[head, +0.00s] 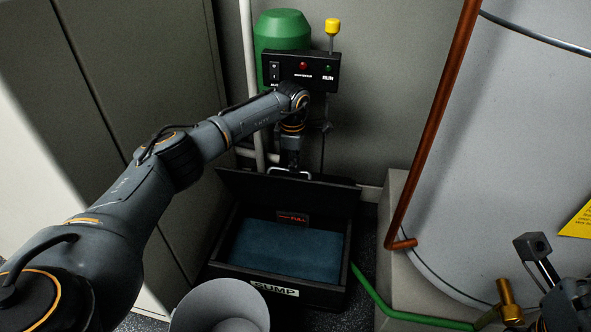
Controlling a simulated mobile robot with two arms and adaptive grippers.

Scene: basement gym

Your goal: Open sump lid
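The black sump box (237,273), labelled SUMP on its front, stands on the floor at the bottom middle of the head view. Its dark lid (335,196) is raised and tilted up at the back, leaving the front open. Blue-grey water or a surface shows inside, with a red FULL mark on the back wall. My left gripper (290,163) points down at the pale handle (275,171) on the lid's top edge. Its fingertips are dark and partly hidden, so I cannot see their closure. My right gripper (545,262) is at the lower right, cut by the frame edge, away from the box.
A control box (290,72) with switch and lamps, a green tank (283,29) and a yellow-topped rod (332,27) are behind. A grey bucket (222,306) stands in front. A copper pipe (436,125), large grey tank (515,130) and green hose (385,304) are right.

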